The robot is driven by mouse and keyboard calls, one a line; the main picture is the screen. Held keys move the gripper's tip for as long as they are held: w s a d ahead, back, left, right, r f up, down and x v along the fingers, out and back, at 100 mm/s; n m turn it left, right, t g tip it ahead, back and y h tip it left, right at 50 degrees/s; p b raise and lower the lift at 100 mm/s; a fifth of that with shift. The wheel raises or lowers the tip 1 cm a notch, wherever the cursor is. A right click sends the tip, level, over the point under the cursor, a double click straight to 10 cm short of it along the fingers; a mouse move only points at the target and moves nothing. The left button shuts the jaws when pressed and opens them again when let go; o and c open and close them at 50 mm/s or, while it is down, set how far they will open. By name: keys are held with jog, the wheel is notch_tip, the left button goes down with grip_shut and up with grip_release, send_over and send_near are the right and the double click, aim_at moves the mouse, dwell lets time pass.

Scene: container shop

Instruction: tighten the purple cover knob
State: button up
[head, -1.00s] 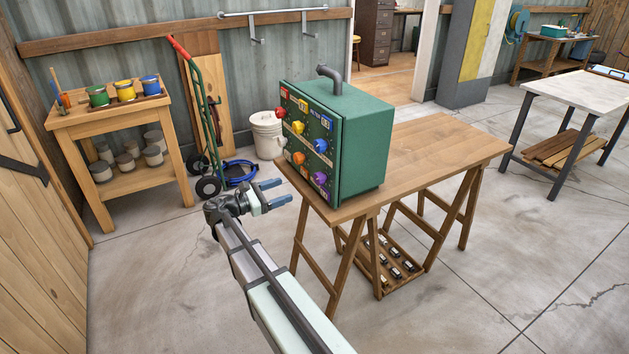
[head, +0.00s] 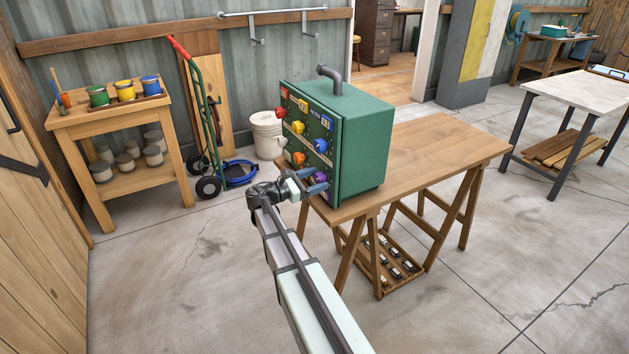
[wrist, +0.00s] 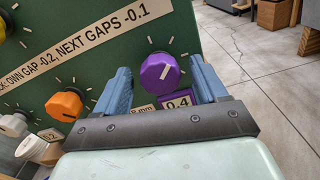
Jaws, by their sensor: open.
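The purple cover knob (wrist: 161,73) is at the lower right corner of the green box's front panel, with a pale pointer line on its face and tick marks around it. In the head view the purple knob (head: 320,178) is partly hidden by my gripper (head: 315,184). In the wrist view my gripper (wrist: 162,88) is open, with one blue finger on each side of the knob. A purple tag (wrist: 177,101) below the knob reads 0.4.
The green box (head: 362,150) stands on a wooden table (head: 440,150). An orange knob (wrist: 66,105) and a white knob (wrist: 30,147) are left of the purple one; yellow, red and blue knobs are also on the panel. The floor left of the table is open.

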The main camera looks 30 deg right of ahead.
jog(key=shift+c, duration=0.4)
jog(key=c, duration=1)
jog(key=m, duration=0.4)
jog(key=shift+m, duration=0.4)
jog(key=m, duration=0.4)
jog(key=shift+f, duration=0.1)
jog(key=m, duration=0.5)
jog(key=shift+s+d, duration=0.1)
jog(key=shift+f+m, duration=0.1)
jog(key=shift+m, duration=1.8)
